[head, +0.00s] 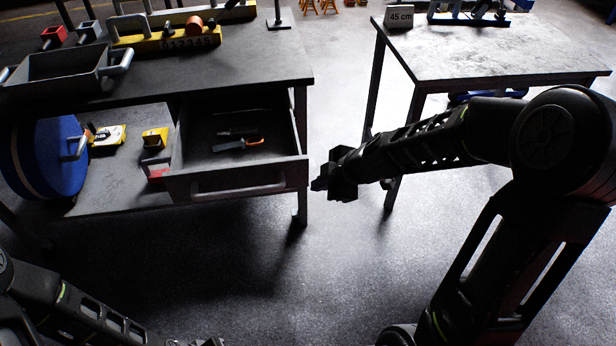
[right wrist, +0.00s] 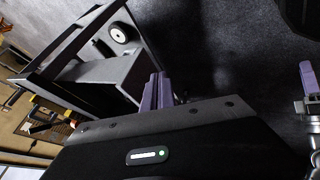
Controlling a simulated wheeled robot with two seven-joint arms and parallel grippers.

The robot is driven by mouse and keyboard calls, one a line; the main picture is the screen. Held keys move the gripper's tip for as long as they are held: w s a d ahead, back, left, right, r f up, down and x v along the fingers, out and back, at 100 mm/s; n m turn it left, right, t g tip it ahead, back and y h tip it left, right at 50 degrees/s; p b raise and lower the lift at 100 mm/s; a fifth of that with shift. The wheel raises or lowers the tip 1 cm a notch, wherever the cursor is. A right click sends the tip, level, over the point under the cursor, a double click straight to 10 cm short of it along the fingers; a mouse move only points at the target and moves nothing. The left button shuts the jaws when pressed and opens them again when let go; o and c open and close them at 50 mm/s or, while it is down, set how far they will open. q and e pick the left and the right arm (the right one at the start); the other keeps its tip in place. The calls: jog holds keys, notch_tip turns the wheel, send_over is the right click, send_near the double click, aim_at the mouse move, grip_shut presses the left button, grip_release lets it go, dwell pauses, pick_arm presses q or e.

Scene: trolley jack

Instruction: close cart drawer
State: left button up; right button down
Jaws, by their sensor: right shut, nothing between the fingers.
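The cart drawer (head: 240,178) stands pulled out under the cart's top in the head view, with a bar handle (head: 238,187) on its front. Inside lie a dark tool and an orange-handled tool (head: 240,144). My right gripper (head: 318,184) is shut and empty, just right of the drawer's front right corner in the picture; I cannot tell whether it touches.
The cart's top (head: 225,75) holds a grey tray (head: 55,75) and a yellow numbered block (head: 190,42). A second table (head: 480,55) stands at the right. Floor in front is clear.

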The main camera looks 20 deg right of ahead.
aim_at(299, 180)
jog(key=w+f, duration=0.1)
jog(key=w, duration=0.1)
jog(key=w+f+p, duration=0.1)
jog(key=w, duration=0.1)
jog(key=w+f, duration=0.1)
jog(key=w, duration=0.1)
jog(key=shift+w+f+p, duration=0.15)
jog(key=shift+f+p, duration=0.15)
jog(key=shift+p, duration=0.1)
jog(key=shift+w, duration=0.1)
